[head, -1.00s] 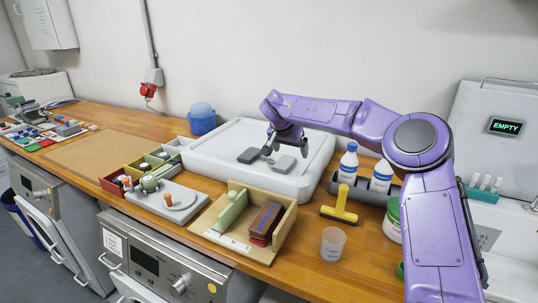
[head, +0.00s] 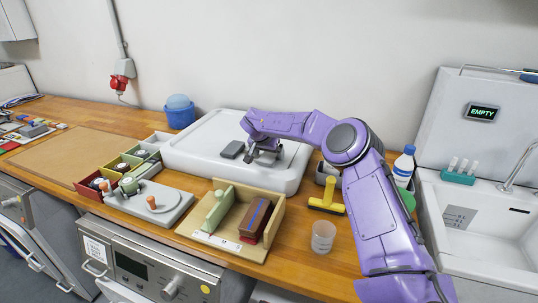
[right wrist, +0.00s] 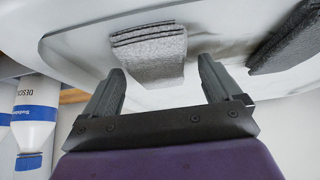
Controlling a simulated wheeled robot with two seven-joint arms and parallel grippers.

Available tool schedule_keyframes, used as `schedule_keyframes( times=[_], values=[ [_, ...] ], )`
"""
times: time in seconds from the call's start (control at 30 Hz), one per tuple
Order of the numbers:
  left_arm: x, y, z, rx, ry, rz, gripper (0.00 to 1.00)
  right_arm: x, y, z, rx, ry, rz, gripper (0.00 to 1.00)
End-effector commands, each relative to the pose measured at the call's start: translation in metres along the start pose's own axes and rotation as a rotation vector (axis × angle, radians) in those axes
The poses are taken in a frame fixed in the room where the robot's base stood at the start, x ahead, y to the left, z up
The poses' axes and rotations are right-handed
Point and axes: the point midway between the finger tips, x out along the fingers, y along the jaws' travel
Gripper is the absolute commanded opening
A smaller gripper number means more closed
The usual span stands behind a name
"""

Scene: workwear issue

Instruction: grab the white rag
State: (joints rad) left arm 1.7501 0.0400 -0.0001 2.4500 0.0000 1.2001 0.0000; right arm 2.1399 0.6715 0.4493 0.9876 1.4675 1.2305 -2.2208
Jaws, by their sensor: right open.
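The white rag, a folded light grey-white cloth (right wrist: 150,45), lies on the white tray (right wrist: 80,38). In the right wrist view it sits between and beyond the fingertips of my right gripper (right wrist: 162,66), which is open and empty. In the head view my right gripper (head: 263,153) is low over the tray (head: 200,170) at the rag and hides much of it. I cannot tell whether the fingers touch it. A dark grey folded cloth (head: 232,149) lies just left of it, also seen in the right wrist view (right wrist: 285,42). My left gripper is not in view.
A sink (head: 480,230) is far right.

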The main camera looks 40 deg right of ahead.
Motion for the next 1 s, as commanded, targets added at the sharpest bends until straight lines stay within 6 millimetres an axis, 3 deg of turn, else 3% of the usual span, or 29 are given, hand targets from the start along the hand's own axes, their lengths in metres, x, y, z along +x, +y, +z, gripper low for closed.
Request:
schedule_keyframes(
  times=[0.2,0.4,0.77,0.93,1.0],
  values=[
    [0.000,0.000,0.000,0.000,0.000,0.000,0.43,0.002,0.000,0.000,0.000,0.001,-0.002,0.92],
    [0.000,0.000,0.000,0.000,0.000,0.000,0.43,0.001,0.000,0.000,0.000,0.001,-0.001,0.31],
    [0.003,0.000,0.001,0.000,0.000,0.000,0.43,-0.003,0.000,-0.003,0.001,0.002,-0.002,0.30],
    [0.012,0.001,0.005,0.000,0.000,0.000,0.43,-0.022,-0.001,-0.015,0.004,0.003,-0.005,0.30],
    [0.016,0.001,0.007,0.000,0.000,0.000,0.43,-0.040,0.000,-0.015,-0.001,0.002,-0.007,0.30]
  ],
)
